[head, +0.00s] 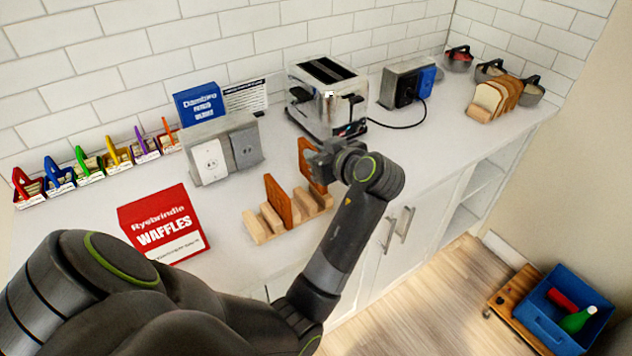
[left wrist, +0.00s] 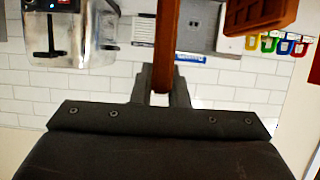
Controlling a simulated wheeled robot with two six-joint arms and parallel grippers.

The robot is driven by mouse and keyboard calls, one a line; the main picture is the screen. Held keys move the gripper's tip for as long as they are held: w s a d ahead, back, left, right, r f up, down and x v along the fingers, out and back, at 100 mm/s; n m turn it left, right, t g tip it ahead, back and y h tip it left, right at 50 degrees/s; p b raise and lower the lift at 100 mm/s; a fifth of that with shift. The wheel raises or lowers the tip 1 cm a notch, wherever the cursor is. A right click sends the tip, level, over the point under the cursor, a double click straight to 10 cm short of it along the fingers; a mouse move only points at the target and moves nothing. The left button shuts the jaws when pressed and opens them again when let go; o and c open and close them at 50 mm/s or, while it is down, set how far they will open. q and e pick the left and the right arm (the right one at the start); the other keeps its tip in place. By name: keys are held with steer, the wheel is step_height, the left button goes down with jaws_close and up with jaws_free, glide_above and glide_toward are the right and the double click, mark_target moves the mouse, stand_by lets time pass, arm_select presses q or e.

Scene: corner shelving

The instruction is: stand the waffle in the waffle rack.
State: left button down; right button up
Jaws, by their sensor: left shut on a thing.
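The wooden waffle rack (head: 252,228) stands on the counter in front of the toaster. One brown waffle (head: 278,202) stands upright in it, left of its middle; a waffle also shows at the upper right of the left wrist view (left wrist: 262,14). My left gripper (head: 322,160) is shut on another waffle (head: 307,157), held upright at the right end of the rack. In the left wrist view this held waffle (left wrist: 166,45) is seen edge-on between the fingers. Its lower edge meets the rack's right end in the picture; I cannot tell whether it is in a slot. My right gripper is not in view.
A chrome toaster (head: 328,95) stands just behind the gripper. A red waffle box (head: 165,225) is at the left, and a grey outlet block (head: 222,150) behind the rack. A bread rack (head: 492,98) is far right. Counter right of the gripper is clear.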

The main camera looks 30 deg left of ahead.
arm_select(q)
step_height(320, 180, down, 5)
steer(key=shift+f+p, duration=0.2)
steer(key=shift+p, duration=0.25)
steer(key=shift+f, duration=0.35)
steer(key=shift+f, duration=0.15)
steer(key=c, duration=1.4)
jaws_free()
steer(key=shift+r, duration=0.25)
